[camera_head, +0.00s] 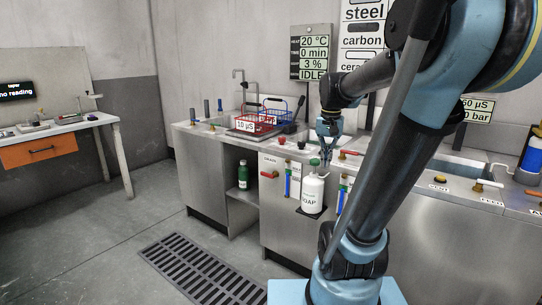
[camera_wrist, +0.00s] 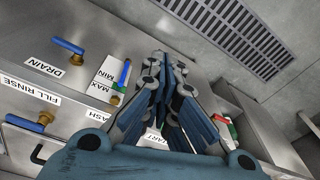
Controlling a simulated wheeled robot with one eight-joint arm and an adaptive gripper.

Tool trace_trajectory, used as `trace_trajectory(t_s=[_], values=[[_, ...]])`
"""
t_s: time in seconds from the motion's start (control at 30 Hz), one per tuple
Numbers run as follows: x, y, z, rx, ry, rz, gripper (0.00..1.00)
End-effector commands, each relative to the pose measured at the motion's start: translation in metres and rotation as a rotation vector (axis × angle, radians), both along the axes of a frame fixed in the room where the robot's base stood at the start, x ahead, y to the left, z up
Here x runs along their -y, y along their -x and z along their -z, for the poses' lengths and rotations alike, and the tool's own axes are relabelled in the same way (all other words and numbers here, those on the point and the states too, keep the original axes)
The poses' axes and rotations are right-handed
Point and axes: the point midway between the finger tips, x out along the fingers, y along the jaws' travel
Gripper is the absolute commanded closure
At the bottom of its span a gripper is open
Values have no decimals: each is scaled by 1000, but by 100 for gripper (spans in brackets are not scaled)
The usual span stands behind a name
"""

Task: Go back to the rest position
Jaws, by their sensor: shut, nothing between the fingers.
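My arm reaches out from the lower right and bends down at the wrist.
A red basket (camera_head: 252,121) and a blue basket (camera_head: 277,111) sit at the sink. A green bottle (camera_head: 243,176) stands on the lower shelf. A floor grate (camera_head: 205,270) lies in front. A desk with an orange drawer (camera_head: 40,150) stands left. The floor between is clear.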

Motion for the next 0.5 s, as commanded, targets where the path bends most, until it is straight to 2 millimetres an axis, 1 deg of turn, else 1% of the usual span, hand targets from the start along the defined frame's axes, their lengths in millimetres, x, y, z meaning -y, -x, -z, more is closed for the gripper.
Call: trace_trajectory(t_s=[0.03,0.1,0.27,0.5], values=[[0,15,9,6,2,-21,100],[-1,33,20,16,6,-52,100],[-1,72,50,37,14,-124,100],[-2,124,101,69,31,-231,100]])
